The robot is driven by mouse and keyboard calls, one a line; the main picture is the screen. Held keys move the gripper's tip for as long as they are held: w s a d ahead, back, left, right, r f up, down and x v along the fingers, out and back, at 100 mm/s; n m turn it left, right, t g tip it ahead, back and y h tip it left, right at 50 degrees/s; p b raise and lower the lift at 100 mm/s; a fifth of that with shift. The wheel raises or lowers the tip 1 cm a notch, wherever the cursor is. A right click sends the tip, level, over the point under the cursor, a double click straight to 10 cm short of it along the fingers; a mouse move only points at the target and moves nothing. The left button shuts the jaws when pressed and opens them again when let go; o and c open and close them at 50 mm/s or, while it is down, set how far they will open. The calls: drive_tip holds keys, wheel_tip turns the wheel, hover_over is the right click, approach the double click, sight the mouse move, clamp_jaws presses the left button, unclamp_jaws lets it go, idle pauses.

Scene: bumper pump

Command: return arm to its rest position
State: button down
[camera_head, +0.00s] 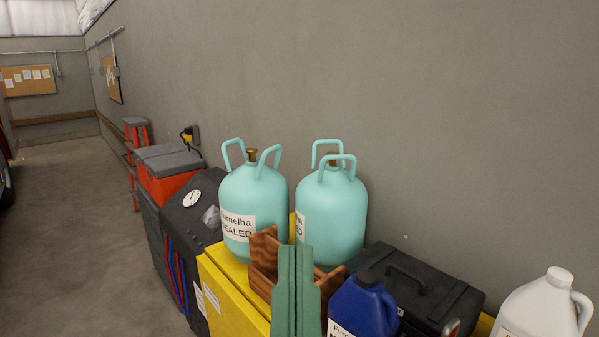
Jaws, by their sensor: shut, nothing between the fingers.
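My gripper (295,287) shows at the bottom centre as two upright green fingers side by side, shut and empty. The rest of my arm is cut off below the picture. The fingers overlap the front of a brown wooden carrier (264,254) in the view. I cannot tell how far apart they are in depth.
Two turquoise gas cylinders (254,195) stand behind the carrier on a yellow cabinet (226,290). To the right are a blue jug (362,305), a black case (425,290) and a white jug (540,310). A grey wall (400,100) rises behind. Open floor (70,240) lies left.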

wheel_tip(320, 180, up, 11)
drive_tip(key=p, duration=0.7)
